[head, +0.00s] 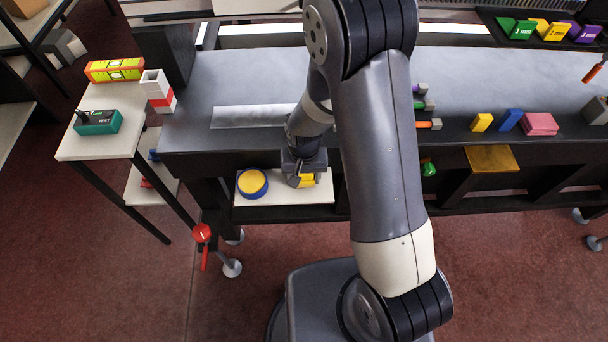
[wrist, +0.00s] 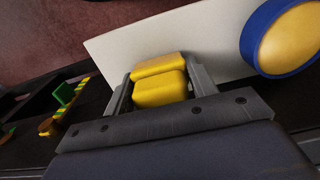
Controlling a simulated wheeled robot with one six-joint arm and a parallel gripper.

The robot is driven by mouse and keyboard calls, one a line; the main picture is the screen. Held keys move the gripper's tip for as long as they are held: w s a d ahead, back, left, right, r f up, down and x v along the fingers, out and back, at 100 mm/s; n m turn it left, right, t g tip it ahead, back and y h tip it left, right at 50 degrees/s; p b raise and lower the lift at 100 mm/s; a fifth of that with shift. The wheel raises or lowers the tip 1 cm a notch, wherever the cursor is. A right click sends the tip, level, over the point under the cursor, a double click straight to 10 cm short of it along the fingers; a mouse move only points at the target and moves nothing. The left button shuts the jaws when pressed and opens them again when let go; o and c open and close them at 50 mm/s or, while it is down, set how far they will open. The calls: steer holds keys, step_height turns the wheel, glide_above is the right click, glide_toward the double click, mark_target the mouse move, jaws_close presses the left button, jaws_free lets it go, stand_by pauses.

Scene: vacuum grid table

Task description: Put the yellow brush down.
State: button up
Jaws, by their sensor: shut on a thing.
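My gripper (head: 304,182) is shut on the yellow brush (head: 306,181) over a white shelf board (head: 280,213) below the table's front edge. In the wrist view, the yellow brush (wrist: 160,84) shows as two rounded yellow parts between the fingers of my gripper (wrist: 160,85). The white board (wrist: 205,38) lies behind and beneath it. I cannot tell whether the brush touches the board. The brush's underside is hidden.
A round blue and yellow thing (head: 252,182) stands on the board's left end, to the left of my gripper. The grey table (head: 240,80) overhangs behind. A red-handled clamp (head: 203,236) hangs at the left. The board's front strip is bare.

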steer(key=shift+f, duration=0.15)
steer(key=o, duration=0.9)
step_height(320, 180, up, 12)
steer(key=shift+r+p, duration=0.2)
steer(key=shift+p, duration=0.1)
